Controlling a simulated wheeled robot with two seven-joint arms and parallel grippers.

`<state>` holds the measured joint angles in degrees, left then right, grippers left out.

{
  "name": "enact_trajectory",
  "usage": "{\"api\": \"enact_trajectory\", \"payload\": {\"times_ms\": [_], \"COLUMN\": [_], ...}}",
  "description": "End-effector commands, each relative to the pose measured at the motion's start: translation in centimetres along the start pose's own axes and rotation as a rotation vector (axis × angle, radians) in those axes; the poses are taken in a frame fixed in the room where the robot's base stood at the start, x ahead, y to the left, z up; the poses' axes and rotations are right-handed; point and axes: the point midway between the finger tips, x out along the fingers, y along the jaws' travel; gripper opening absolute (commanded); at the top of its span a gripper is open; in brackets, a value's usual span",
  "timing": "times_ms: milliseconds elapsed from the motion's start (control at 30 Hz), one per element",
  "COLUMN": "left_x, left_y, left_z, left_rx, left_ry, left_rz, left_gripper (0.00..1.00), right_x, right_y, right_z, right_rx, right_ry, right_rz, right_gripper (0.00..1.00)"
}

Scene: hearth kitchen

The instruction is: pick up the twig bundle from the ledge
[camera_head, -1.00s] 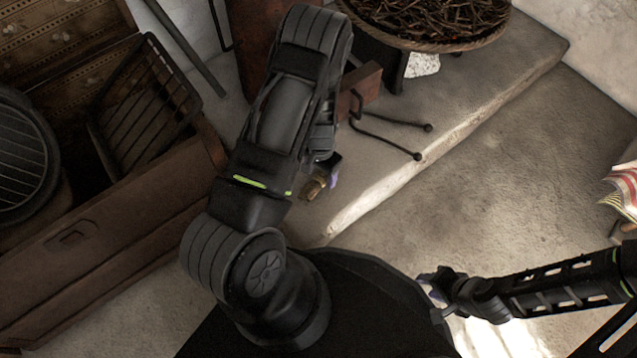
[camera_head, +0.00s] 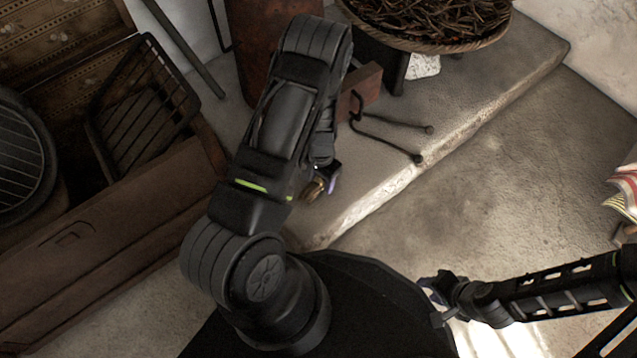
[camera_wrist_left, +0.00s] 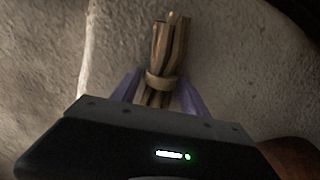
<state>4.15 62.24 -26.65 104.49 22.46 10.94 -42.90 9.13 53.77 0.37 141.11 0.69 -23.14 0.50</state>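The twig bundle (camera_wrist_left: 168,50) is a short bunch of pale brown sticks bound by a tan band. It lies on the stone ledge (camera_head: 372,190), near its front end. In the left wrist view it stands between the two purple fingers of my left gripper (camera_wrist_left: 160,95), with a small gap showing on each side. My right gripper (camera_head: 432,300) appears open and empty, low on the right, away from the ledge.
A wicker basket of twigs (camera_head: 435,20) stands at the back of the ledge. A wooden block (camera_head: 365,85) and dark iron rods (camera_head: 390,137) lie ahead of the left gripper. A wooden chest (camera_head: 110,235) and black racks stand at left. Striped cloth (camera_head: 626,185) is at right.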

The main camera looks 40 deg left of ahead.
Motion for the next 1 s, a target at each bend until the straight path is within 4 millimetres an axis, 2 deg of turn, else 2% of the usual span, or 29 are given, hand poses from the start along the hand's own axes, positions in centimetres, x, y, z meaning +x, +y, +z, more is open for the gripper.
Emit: {"api": "enact_trajectory", "payload": {"times_ms": [67, 600, 867, 1000], "left_x": [0.0, 0.0, -0.1, -1.2], "left_y": [0.0, 0.0, 0.0, 0.0], "left_z": [0.0, 0.0, 0.0, -0.1], "left_rx": [0.0, 0.0, 0.0, 0.001], "left_ry": [0.0, 0.0, 0.0, 0.001], "left_rz": [0.0, 0.0, 0.0, 0.0], "left_gripper": [0.45, 0.01, 0.0, 0.0], "right_x": [0.0, 0.0, -0.1, -0.6], "right_y": [0.0, 0.0, 0.0, -0.2], "right_z": [0.0, 0.0, 0.0, 0.0], "right_rx": [0.0, 0.0, 0.0, 0.0], "right_ry": [0.0, 0.0, 0.0, -0.002], "right_rz": [0.0, 0.0, 0.0, 0.0], "right_gripper": [0.36, 0.36, 0.36, 0.36]}}
